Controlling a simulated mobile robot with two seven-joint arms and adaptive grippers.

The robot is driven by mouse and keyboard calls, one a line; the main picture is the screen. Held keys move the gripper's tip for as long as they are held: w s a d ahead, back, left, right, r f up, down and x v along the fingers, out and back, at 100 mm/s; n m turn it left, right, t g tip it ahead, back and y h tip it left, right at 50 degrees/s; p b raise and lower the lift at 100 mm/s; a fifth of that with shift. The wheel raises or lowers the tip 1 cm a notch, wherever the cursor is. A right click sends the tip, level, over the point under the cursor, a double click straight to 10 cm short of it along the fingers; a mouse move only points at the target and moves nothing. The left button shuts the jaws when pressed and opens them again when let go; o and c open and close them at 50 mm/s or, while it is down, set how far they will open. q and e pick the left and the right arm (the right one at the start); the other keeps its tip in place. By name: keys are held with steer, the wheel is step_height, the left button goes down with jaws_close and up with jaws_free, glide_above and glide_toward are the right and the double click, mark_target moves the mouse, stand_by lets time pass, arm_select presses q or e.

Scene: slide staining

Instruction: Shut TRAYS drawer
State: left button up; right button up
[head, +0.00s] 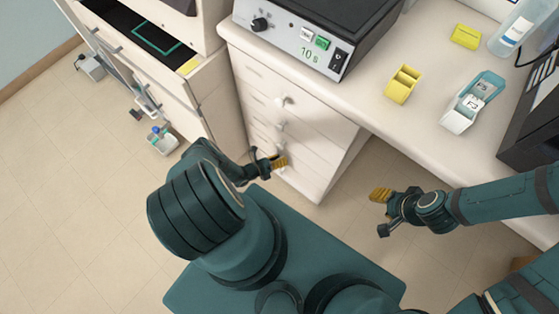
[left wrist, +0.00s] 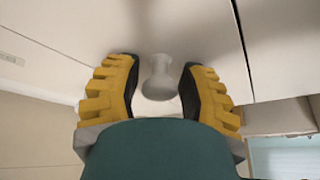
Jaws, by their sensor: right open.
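A white drawer unit (head: 290,120) stands under the bench in the head view, with several drawers and small round knobs. No TRAYS label is legible on the fronts. My left gripper (head: 278,163) is low in front of this unit. In the left wrist view its yellow-and-black fingers (left wrist: 158,90) are open on either side of a white knob (left wrist: 158,78), with small gaps visible between knob and pads. I cannot tell how far that drawer stands out. My right gripper (head: 382,212) is open and empty, to the right of the unit and below the bench edge.
On the bench are a dark-topped device (head: 320,25) showing "10 s", a yellow holder (head: 403,85), a lidded slide box (head: 470,105) and a bottle (head: 515,30). At left, a white cabinet (head: 180,90) has a dark compartment.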

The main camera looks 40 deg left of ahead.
arm_select(q)
steer(key=shift+o, duration=1.2)
steer(key=v, duration=1.2)
